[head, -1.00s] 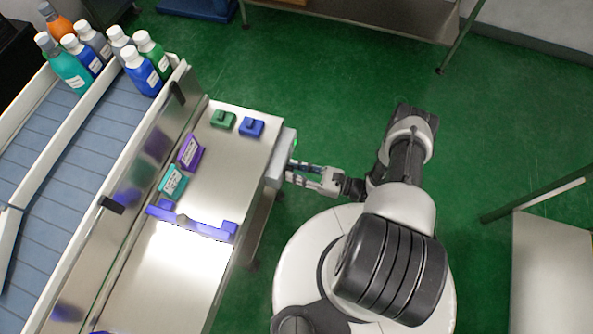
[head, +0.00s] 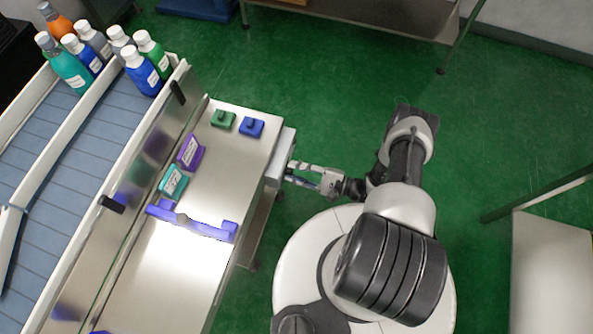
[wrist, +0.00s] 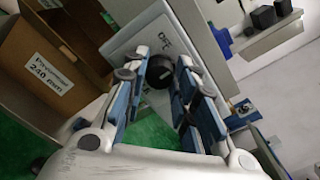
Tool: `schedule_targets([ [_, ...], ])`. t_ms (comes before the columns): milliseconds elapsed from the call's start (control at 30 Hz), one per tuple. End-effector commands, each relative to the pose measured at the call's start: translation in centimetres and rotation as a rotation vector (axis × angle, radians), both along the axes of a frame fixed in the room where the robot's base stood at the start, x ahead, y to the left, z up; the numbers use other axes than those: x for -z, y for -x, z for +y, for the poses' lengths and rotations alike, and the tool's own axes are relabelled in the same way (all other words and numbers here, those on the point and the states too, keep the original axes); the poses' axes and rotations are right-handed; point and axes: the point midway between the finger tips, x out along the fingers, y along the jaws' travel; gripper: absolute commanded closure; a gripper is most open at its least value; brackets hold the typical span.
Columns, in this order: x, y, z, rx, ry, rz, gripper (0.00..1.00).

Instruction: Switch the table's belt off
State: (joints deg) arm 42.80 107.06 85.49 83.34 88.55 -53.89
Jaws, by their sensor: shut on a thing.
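The switch box (head: 282,152) is a pale grey box on the right end of the metal table (head: 215,160). In the wrist view its pale face (wrist: 135,45) carries a round black knob (wrist: 160,74), with short dark lettering that looks like "OFF" beside it. My gripper (head: 292,172) reaches the box from the right. In the wrist view my gripper (wrist: 160,62) has its blue-padded fingers on both sides of the knob and is shut on it. Part of the knob is hidden by the fingers. No lit lamp shows on the box.
A green block (head: 223,119), a blue block (head: 251,127), purple and teal labelled pieces and a long violet piece (head: 195,223) are on the table. Several bottles stand on the conveyor (head: 75,135) at left. A cardboard box (wrist: 45,75) shows in the wrist view. Green floor lies open behind my arm.

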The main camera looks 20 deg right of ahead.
Motion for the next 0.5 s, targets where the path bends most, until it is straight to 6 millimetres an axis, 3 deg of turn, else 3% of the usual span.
schedule_targets([
  [500, 0.12, 0.05, 0.03, 0.001, 0.278, -0.380, 0.98],
])
